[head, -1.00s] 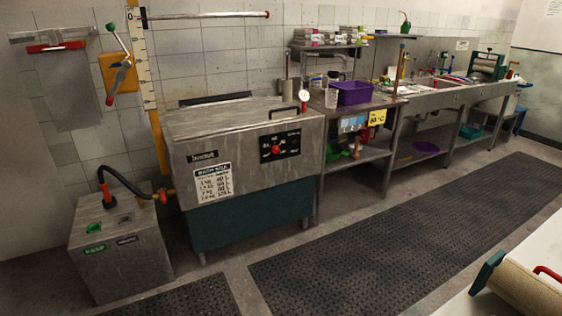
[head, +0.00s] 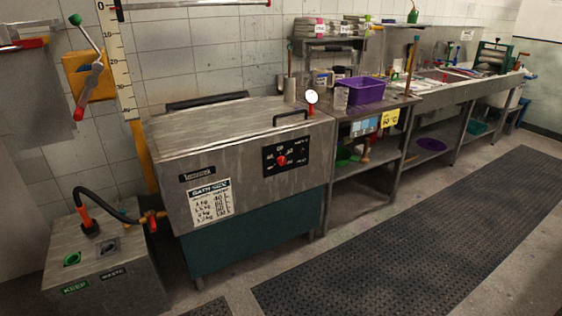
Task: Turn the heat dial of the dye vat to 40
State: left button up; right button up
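The dye vat (head: 250,150) is a large steel box with a closed lid and a dark green lower panel, standing left of centre in the head view. Its heat dial (head: 281,160) is a red knob on a black panel with white markings on the vat's front. The markings are too small to read exactly, so I cannot tell the dial's setting. A round white gauge (head: 312,97) with a red stem stands at the vat's right top edge. Neither of my grippers is in view.
A grey box (head: 105,265) labelled KEEP and WASTE stands left of the vat, joined by a black hose. A steel bench with a purple tub (head: 361,90) runs along the wall to the right. A dark rubber mat (head: 420,235) covers clear floor in front.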

aim_at(281, 160)
jog(key=i+j+u, duration=0.15)
jog(key=i, duration=0.4)
jog(key=i+j+u, duration=0.15)
jog(key=i, duration=0.4)
jog(key=i+l+u, duration=0.1)
jog(key=l, duration=0.25)
jog(key=i+l+u, duration=0.2)
jog(key=l, duration=0.45)
jog(key=i+l+u, duration=0.1)
jog(key=l, duration=0.3)
jog(key=i+l+u, duration=0.1)
jog(key=l, duration=0.25)
jog(key=i, duration=0.1)
